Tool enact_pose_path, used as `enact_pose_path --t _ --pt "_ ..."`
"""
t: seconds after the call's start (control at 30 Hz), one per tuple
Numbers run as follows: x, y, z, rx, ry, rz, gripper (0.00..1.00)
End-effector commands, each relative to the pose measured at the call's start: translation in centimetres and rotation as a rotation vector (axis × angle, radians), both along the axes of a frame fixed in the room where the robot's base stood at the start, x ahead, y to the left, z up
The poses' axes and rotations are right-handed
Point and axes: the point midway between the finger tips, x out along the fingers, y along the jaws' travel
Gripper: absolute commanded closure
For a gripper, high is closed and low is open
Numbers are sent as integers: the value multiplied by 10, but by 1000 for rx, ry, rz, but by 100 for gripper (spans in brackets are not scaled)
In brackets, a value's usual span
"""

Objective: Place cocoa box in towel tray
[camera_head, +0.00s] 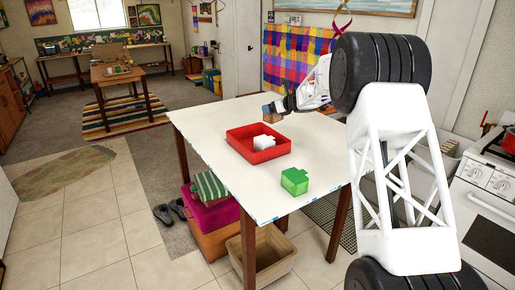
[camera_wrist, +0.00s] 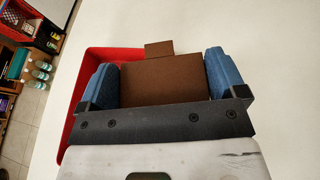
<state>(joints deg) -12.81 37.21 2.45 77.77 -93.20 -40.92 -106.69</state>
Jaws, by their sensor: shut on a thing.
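My gripper (camera_head: 271,108) is shut on the brown cocoa box (camera_head: 274,118) and holds it over the white table, near the far rim of a red tray (camera_head: 262,157). In the wrist view the cocoa box (camera_wrist: 160,80) sits between the two blue finger pads of my gripper (camera_wrist: 162,86), with a smaller brown part at its far end. The red tray (camera_wrist: 73,112) shows below and left of it, partly hidden. A white block-shaped item (camera_head: 264,142) lies in the tray.
A green box (camera_head: 295,181) stands on the white table (camera_head: 220,130), right of the red tray. An orange crate (camera_head: 217,241) is under the magenta one. A tan bin (camera_head: 266,257) stands on the floor. Bottles (camera_wrist: 42,68) show at left in the wrist view.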

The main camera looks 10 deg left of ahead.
Motion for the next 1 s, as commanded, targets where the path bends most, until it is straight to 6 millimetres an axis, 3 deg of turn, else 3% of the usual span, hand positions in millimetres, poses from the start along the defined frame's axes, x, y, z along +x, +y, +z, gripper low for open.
enact_pose_path --t 0.1,0.33,0.8,1.0 --pt "-13 34 2 0 1 73 36" --pt "-30 68 6 -1 1 154 36" --pt "-32 74 5 -1 2 169 36" --pt "-32 74 -12 -2 5 168 36"
